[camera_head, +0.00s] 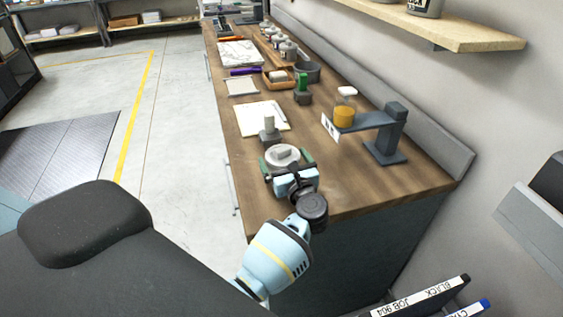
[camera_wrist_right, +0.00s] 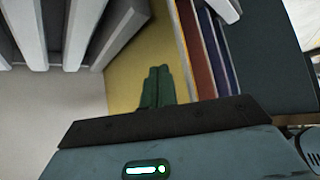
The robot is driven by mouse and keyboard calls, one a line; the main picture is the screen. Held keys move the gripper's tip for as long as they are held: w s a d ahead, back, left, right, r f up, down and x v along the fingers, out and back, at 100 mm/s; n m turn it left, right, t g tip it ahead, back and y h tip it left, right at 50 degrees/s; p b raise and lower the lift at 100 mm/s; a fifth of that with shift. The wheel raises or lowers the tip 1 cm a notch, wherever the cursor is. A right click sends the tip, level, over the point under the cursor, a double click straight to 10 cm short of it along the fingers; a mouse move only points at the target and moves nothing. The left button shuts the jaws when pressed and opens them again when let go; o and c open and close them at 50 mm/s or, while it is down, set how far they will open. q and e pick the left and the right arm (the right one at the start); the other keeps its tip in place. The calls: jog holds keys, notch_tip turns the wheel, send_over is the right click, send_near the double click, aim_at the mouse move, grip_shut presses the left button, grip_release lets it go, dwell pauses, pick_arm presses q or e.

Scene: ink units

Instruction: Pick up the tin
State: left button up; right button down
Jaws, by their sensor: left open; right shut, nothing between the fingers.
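A round, light grey tin (camera_head: 282,153) with a raised block on its lid sits near the front end of the wooden bench. My left gripper (camera_head: 286,164) is at the tin, its green fingers spread to either side of the tin's near part. Its fingers look apart and it does not visibly hold the tin. The lower part of the tin is hidden behind the gripper body. In the right wrist view, my right gripper (camera_wrist_right: 157,86) has its green fingers together with nothing between them.
A grey stand (camera_head: 387,135) with an amber cup (camera_head: 344,116) is to the right. A small grey block with a post (camera_head: 269,134) stands just behind the tin, by a white sheet (camera_head: 255,115). Binders (camera_head: 425,297) are below right. The bench's front right corner is clear.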

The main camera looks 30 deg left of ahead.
pick_arm(q)
jog(key=shift+s+d, duration=0.1)
jog(key=shift+s, duration=0.1)
jog(key=shift+s+d+r, duration=0.1)
jog(key=shift+c, duration=1)
jog(key=c, duration=1.1)
jog(key=shift+c, duration=0.3)
jog(key=shift+r, duration=0.15)
notch_tip(320, 180, up, 10)
jog(key=shift+f, duration=0.1)
